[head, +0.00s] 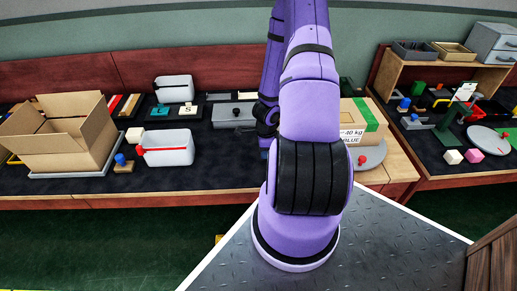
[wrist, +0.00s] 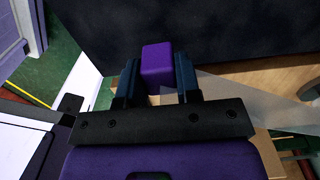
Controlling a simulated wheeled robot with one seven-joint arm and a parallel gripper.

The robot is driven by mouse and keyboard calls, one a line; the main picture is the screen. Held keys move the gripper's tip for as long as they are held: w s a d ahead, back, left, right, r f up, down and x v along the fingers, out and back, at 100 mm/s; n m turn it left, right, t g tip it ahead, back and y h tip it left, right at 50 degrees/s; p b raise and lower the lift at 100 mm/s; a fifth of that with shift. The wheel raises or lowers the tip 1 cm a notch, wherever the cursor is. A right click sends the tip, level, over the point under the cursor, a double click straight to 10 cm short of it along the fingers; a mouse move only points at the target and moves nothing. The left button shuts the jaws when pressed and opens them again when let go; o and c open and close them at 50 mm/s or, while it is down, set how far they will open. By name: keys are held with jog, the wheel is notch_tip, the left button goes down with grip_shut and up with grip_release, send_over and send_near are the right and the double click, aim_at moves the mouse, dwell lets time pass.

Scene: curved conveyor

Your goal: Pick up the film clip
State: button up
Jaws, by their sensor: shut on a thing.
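In the wrist view my gripper (wrist: 159,82) has its two dark blue fingers on either side of a small purple block (wrist: 157,58), which I take to be the film clip. The fingers are shut on it, and its top end sticks out past the fingertips. A pale, see-through sheet (wrist: 235,92) runs from beside the right finger towards the right edge; I cannot tell whether it is joined to the clip. In the head view my arm hides the gripper and the clip.
In the head view an open cardboard box (head: 62,145) and a white bin (head: 167,149) stand on the left of the dark worktop. A taped carton (head: 366,125) stands right of my arm. A second bench at right holds a grey disc (head: 487,139) and several small blocks.

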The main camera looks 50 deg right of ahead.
jog(key=s, duration=0.3)
jog(key=s+d, duration=0.1)
jog(key=s, duration=0.3)
jog(key=s+d+r, duration=0.1)
jog(key=s, duration=0.3)
jog(key=shift+s, duration=0.1)
